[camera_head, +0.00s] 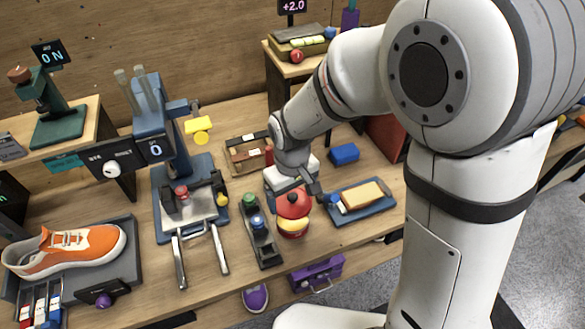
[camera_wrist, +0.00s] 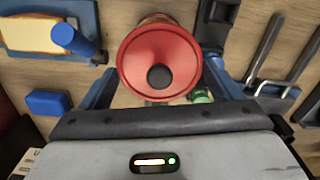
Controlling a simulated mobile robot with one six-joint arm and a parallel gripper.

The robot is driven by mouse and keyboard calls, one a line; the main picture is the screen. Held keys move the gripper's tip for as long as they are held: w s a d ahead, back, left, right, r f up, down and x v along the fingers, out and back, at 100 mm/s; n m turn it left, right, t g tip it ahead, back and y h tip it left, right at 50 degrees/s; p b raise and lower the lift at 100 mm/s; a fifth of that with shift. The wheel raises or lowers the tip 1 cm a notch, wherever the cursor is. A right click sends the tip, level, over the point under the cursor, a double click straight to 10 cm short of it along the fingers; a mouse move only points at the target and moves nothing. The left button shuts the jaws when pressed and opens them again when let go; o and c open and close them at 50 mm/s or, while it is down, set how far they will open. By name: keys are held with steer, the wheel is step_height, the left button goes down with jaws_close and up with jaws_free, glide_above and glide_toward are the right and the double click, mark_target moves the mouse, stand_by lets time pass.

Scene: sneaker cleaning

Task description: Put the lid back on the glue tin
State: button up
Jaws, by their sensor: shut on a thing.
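The red lid (camera_head: 293,203) has a domed or conical shape and a dark round knob. My gripper (camera_head: 296,191) is shut on it from above. In the wrist view the lid (camera_wrist: 143,62) faces the camera between the blue fingers of my gripper (camera_wrist: 162,78). The glue tin (camera_head: 292,226), with a yellow band and a red lower part, stands upright on the bench directly under the lid. The lid looks level and very close to the tin's top. I cannot tell whether it is fully seated. The lid hides the tin's mouth.
A dark tray with small green- and blue-topped bottles (camera_head: 262,236) stands just left of the tin. A blue tray with a sponge-like block (camera_head: 376,207) lies to the right, and a blue block (camera_head: 344,154) behind. The bench's front edge (camera_head: 345,253) is close.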

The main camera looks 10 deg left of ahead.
steer(key=shift+w+f, duration=0.15)
steer(key=shift+w, duration=0.25)
steer(key=shift+s+f+b, duration=0.15)
steer(key=shift+f+b, duration=2.25)
steer(key=shift+f, duration=0.65)
steer(key=shift+f+b, duration=0.2)
steer(key=shift+b, duration=0.1)
steer(key=o, duration=0.8)
steer(key=shift+r, duration=0.2)
steer(key=shift+r+p, duration=2.5)
steer(key=shift+r, duration=0.9)
